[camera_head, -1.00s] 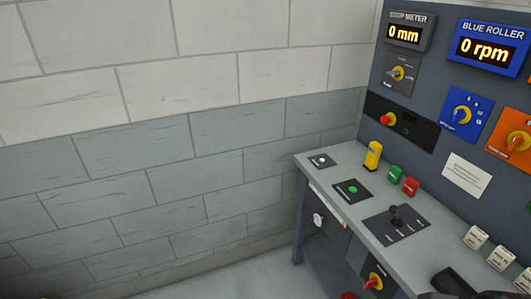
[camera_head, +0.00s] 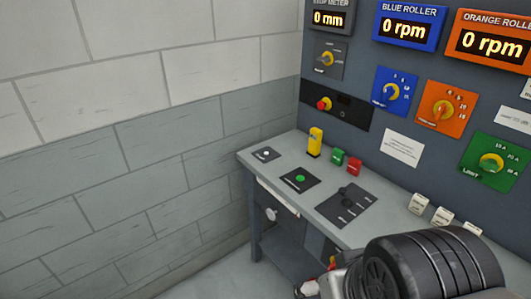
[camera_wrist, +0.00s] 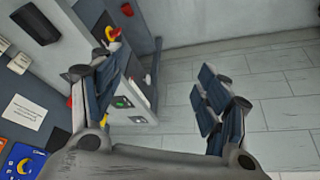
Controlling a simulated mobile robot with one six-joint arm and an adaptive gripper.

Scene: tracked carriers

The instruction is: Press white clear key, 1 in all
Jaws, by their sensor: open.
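A small white button (camera_head: 265,154) sits on a black plate at the far left corner of the grey console desk (camera_head: 285,140) in the head view. Its label is too small to read. A pale button on a dark plate (camera_wrist: 137,119) shows between the fingers in the wrist view, probably the same white one. My gripper (camera_wrist: 160,97) is open and empty, its two fingers wide apart, and is apart from the desk's buttons. In the head view, a black joint of my arm covers the lower right, and I cannot make out the fingertips.
A green button (camera_head: 300,178) sits on the neighbouring plate. A dark lever plate (camera_head: 346,204) lies to the right. A panel with dials rises behind. Floor is clear left of the desk.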

